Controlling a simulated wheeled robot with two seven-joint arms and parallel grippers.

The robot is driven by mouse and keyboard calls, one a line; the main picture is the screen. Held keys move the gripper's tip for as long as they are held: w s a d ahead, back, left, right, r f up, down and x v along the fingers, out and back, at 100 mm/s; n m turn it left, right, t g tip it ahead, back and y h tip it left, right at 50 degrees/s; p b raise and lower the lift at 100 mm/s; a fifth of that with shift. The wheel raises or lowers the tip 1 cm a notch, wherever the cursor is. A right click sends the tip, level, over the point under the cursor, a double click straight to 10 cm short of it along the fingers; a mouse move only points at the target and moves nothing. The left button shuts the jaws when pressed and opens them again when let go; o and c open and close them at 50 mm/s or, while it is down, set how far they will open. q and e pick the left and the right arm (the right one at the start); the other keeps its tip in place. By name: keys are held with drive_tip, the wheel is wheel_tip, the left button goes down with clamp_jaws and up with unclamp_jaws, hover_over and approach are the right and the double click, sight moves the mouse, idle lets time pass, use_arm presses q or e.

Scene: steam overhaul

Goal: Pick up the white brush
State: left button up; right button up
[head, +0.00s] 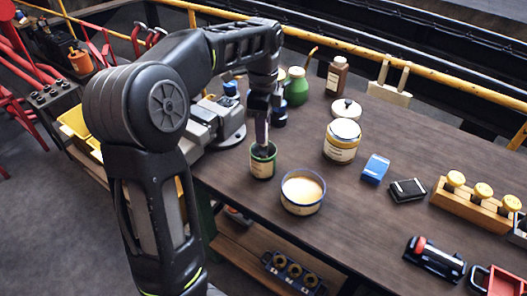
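My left gripper (261,130) points down over a small green can (262,166) with a pale label, near the table's left edge. Its narrow grey fingertips reach to the can's rim or just inside it. I cannot tell whether they are apart or closed on something. No white brush shows clearly; one in the can could be hidden by the gripper. A cream block (389,96) with two pale upright pieces stands at the back of the table. My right gripper is out of view.
A bowl of cream-coloured stuff (303,192) stands just right of the green can. A labelled jar (342,141), a blue box (375,168) and a black box (408,190) stand farther right. A grey vise (212,120) is behind my arm. The front right tabletop is partly clear.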

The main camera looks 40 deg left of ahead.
sight(263, 149)
use_arm(q)
drive_tip(key=shift+w+f+p, duration=0.1)
drive_tip(key=shift+f+p, duration=0.6)
drive_tip(key=shift+f, duration=1.9)
clamp_jaws()
